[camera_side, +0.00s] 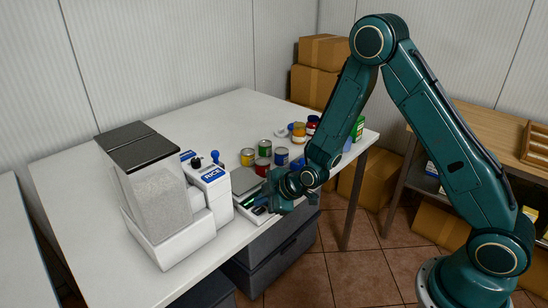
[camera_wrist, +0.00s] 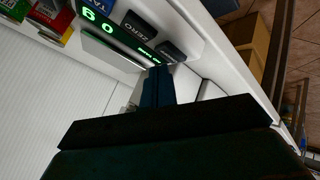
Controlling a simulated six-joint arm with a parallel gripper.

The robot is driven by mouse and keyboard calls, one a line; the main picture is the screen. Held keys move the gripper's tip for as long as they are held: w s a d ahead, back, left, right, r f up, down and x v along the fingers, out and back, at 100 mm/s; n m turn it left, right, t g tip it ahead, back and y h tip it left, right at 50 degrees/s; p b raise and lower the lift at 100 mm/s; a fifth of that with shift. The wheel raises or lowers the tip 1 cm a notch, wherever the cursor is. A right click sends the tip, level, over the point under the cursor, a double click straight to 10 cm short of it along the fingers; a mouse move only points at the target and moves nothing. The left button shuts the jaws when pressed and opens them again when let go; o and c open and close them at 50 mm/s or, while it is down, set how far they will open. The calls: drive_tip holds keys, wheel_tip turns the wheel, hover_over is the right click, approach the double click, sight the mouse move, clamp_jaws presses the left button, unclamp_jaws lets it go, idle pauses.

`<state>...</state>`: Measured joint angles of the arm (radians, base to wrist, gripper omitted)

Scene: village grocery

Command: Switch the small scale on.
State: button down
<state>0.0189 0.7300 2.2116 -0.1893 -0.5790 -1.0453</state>
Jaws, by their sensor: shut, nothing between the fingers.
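The small scale (camera_side: 244,181) stands near the front edge of the white table, with a grey flat pan and a front panel. In the wrist view its panel (camera_wrist: 185,24) fills the top, seen turned. Green digits and a small green lit line show on it, beside a dark key marked ZERO (camera_wrist: 138,32) and another dark key (camera_wrist: 171,50). My gripper (camera_side: 262,203) is shut and empty at the scale's front. In the wrist view its dark blue fingertips (camera_wrist: 157,72) are close to the second dark key. I cannot tell whether they touch it.
A rice dispenser (camera_side: 158,195) and a white box marked RICE (camera_side: 210,185) stand left of the scale. Several cans (camera_side: 264,148) and jars (camera_side: 299,131) stand behind and right. The table's back left (camera_side: 205,118) is clear. Dark drawers (camera_side: 275,255) are below.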

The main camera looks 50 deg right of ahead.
sight(262, 211)
drive_tip(key=shift+r, duration=3)
drive_tip(key=s+d+r+m+g+h, duration=0.15)
drive_tip(key=s+r+m, duration=0.35)
drive_tip(key=s+r, duration=0.95)
drive_tip(key=s+d+r+m+g, duration=0.1)
drive_tip(key=s+r+m, duration=0.2)
drive_tip(key=s, duration=0.5)
drive_tip(key=s+d+r+m+g, duration=0.1)
drive_tip(key=s+r+m, duration=0.2)
drive_tip(key=s, duration=0.6)
drive_tip(key=shift+s+r, duration=0.25)
